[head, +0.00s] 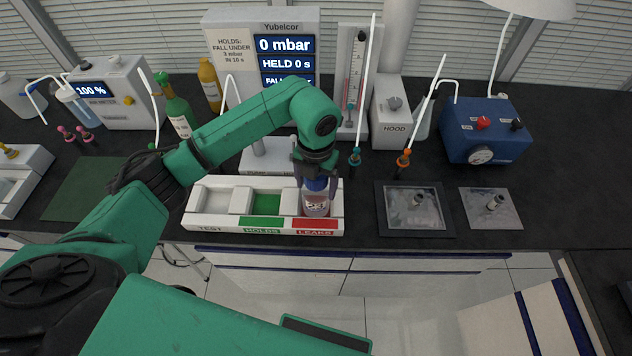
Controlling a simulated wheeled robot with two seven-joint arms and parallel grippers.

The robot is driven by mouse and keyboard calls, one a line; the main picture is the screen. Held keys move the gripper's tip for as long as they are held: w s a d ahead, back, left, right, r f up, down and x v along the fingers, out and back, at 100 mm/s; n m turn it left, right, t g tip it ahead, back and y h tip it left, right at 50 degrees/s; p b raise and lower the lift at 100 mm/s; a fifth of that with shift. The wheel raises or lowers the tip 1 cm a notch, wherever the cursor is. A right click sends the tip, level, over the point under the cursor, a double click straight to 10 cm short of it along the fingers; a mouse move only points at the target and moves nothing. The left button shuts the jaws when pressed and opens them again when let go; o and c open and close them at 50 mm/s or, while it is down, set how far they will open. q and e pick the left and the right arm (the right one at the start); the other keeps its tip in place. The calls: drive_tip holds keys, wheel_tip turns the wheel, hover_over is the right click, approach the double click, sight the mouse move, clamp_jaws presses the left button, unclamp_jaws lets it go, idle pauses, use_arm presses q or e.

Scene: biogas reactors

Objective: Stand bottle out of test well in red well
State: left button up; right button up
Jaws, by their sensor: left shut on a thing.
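The bottle (316,205), with a blue cap and a white label with red print, is upright at the red well (315,223) marked LEAKS, at the right end of the white tray (192,208). My left gripper (317,178) is above it, shut on its upper part. I cannot tell whether the bottle's base touches the well floor. The test well (211,199) at the left end is empty, and the green well (267,203) marked HOLDS is empty. My right gripper does not show.
A grey display unit (287,44) reading 0 mbar stands behind the tray. A blue pump box (484,130) stands at the back right.

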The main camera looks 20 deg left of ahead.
use_arm(q)
drive_tip(key=o, duration=1.2)
drive_tip(key=shift+f, duration=0.1)
drive_tip(key=shift+o, duration=0.6)
drive_tip(key=shift+a, duration=0.1)
drive_tip(key=shift+r, duration=0.3)
wheel_tip(320, 180, up, 6)
drive_tip(key=b, duration=0.2)
drive_tip(key=shift+b, duration=0.3)
wheel_tip(320, 180, up, 6)
drive_tip(key=shift+f, duration=0.1)
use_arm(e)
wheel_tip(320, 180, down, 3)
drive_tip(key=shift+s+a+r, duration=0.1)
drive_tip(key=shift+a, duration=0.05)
